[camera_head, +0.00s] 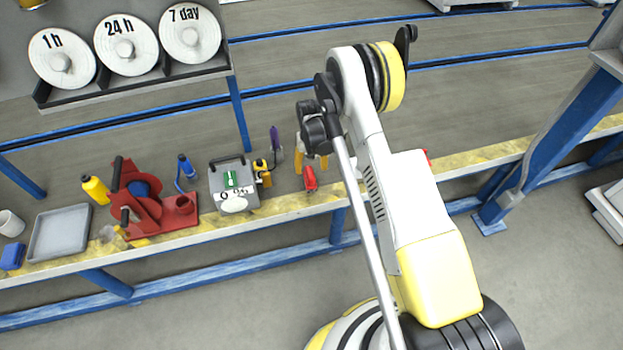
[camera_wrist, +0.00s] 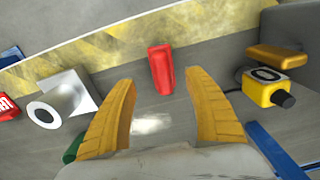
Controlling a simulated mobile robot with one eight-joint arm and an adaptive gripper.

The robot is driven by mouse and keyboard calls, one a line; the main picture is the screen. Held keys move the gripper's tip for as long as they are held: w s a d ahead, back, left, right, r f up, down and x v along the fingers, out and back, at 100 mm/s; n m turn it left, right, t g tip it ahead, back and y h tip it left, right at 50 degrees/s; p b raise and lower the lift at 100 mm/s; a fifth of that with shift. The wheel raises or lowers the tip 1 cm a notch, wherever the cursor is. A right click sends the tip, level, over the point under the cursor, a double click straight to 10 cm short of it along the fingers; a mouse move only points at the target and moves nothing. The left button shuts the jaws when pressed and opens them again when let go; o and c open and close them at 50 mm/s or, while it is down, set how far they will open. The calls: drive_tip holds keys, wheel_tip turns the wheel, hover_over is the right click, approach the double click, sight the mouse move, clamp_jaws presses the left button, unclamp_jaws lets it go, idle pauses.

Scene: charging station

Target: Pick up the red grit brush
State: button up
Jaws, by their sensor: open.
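The red grit brush (camera_head: 310,179) appears as a small red block near the front edge of the workbench, close to the yellow strip. In the wrist view the brush (camera_wrist: 161,69) stands ahead of the gap between my fingertips, its long side pointing away from me. Its bristles are not visible. My gripper (camera_head: 311,166) is open and empty above the bench, just behind the brush in the head view. In the wrist view the yellow fingers of my gripper (camera_wrist: 160,79) are spread to either side of the brush's near end, with no visible contact.
A yellow device (camera_wrist: 270,88) and a grey box (camera_head: 234,184) are left of the brush in the head view. A white cylinder (camera_wrist: 66,98) and a red labelled item (camera_wrist: 7,107) lie left in the wrist view. A red press (camera_head: 152,205) stands farther left.

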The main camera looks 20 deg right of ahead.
drive_tip(key=f+b, duration=0.1)
drive_tip(key=f, duration=0.1)
drive_tip(key=f+b, duration=0.1)
drive_tip(key=f, duration=0.2)
drive_tip(key=f+b, duration=0.1)
drive_tip(key=f, duration=0.2)
drive_tip(key=shift+a+f+b, duration=0.1)
drive_tip(key=shift+a+b, duration=0.15)
drive_tip(key=shift+b, duration=0.15)
drive_tip(key=shift+c, duration=0.5)
drive_tip(key=c, duration=1.2)
